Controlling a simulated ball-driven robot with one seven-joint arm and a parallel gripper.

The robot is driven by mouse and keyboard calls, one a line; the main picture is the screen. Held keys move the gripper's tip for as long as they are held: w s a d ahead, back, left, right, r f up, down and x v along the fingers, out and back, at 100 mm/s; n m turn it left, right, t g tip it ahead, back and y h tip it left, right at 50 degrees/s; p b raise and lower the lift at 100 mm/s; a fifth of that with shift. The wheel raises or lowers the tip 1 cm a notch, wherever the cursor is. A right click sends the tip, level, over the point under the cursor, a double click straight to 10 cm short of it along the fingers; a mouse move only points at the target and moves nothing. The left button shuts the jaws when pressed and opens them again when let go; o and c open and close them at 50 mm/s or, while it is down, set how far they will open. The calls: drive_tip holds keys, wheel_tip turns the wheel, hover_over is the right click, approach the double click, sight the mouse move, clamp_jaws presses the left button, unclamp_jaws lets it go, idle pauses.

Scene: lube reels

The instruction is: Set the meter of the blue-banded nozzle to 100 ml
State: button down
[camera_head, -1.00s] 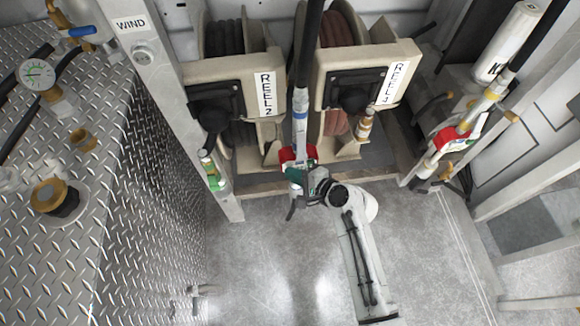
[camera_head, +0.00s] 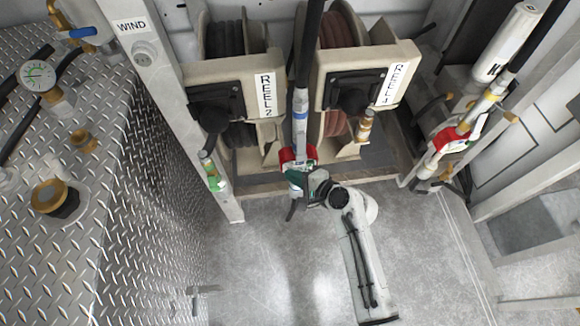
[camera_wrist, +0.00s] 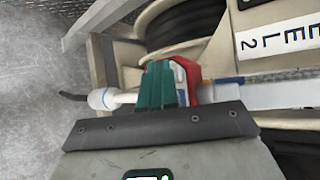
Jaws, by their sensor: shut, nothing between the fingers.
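The blue-banded nozzle hangs from a black hose in the middle of the head view; its blue band (camera_head: 300,115) sits on the pale tube. Its red meter (camera_head: 286,158) is below, between the two reels, and also shows in the wrist view (camera_wrist: 191,77), partly hidden by my fingers. My gripper (camera_head: 295,180) has green fingers, also in the wrist view (camera_wrist: 158,85). They are shut, close against the meter's lower end; I cannot tell if they touch. The meter's reading is not legible. The white nozzle end (camera_wrist: 102,99) shows beyond the fingers.
REEL 2 (camera_head: 230,85) and REEL 4 (camera_head: 370,75) stand behind the nozzle. Another red meter (camera_head: 449,139) with yellow fittings is at right. A green-banded nozzle (camera_head: 214,181) hangs by the left post. A diamond-plate surface (camera_head: 110,190) lies left.

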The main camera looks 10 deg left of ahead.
sight(301, 165)
drive_tip(key=shift+s+d, duration=0.25)
drive_tip(key=shift+s, duration=0.45)
drive_tip(key=shift+w+d+b, duration=0.1)
drive_tip(key=shift+w+d, duration=0.2)
drive_tip(key=shift+d, duration=0.65)
drive_tip(key=shift+w+d+b, duration=0.15)
drive_tip(key=shift+w+d, duration=0.1)
drive_tip(key=shift+d, duration=0.7)
drive_tip(key=shift+w+d+b, duration=0.1)
drive_tip(key=shift+w+d, duration=0.2)
drive_tip(key=shift+d, duration=0.65)
drive_tip(key=shift+w, duration=0.1)
drive_tip(key=shift+w+a, duration=0.15)
drive_tip(key=shift+w, duration=0.2)
drive_tip(key=shift+w+a+b, duration=0.2)
drive_tip(key=shift+w+b, duration=0.25)
drive_tip(key=shift+w, duration=0.15)
drive_tip(key=shift+s, duration=0.1)
drive_tip(key=shift+s+d+p, duration=0.2)
drive_tip(key=shift+s+p, duration=0.15)
drive_tip(key=shift+s, duration=0.15)
drive_tip(key=shift+s+d+p, duration=0.15)
drive_tip(key=shift+s+p, duration=0.15)
drive_tip(key=shift+s, duration=0.15)
